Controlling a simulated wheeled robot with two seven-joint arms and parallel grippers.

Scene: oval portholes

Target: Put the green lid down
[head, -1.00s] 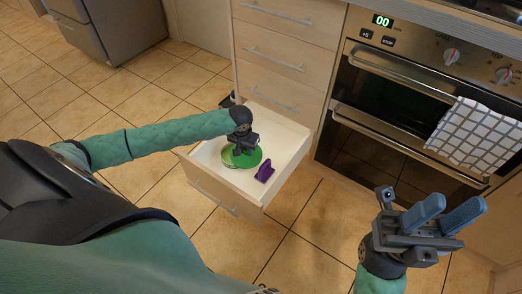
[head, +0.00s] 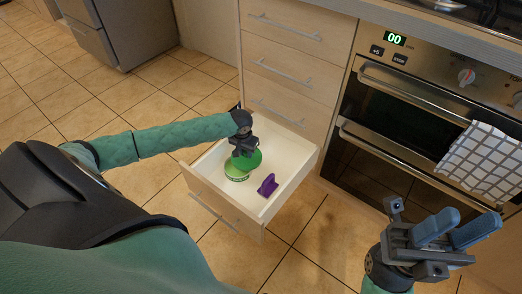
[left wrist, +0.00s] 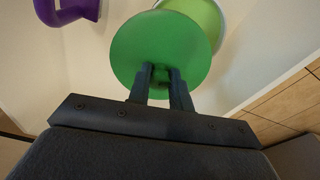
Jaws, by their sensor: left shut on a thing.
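The green lid (head: 250,160) is a flat round disc. My left gripper (head: 244,150) is shut on it, above the open drawer; in the left wrist view the fingers (left wrist: 160,75) meet the lid (left wrist: 150,45). A green round container (head: 236,173) stands in the drawer (head: 212,188), partly hidden under the lid. In the left wrist view the container (left wrist: 205,12) shows behind the lid, offset to the right. The lid looks held apart from it. My right gripper (head: 468,220) is open and empty, away to the right in front of the oven.
A purple object (head: 268,185) lies in the drawer to the right of the container. The drawer's pale walls surround both. Closed drawers (head: 283,65) rise behind, and an oven (head: 415,110) with a checked towel (head: 482,160) stands to the right.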

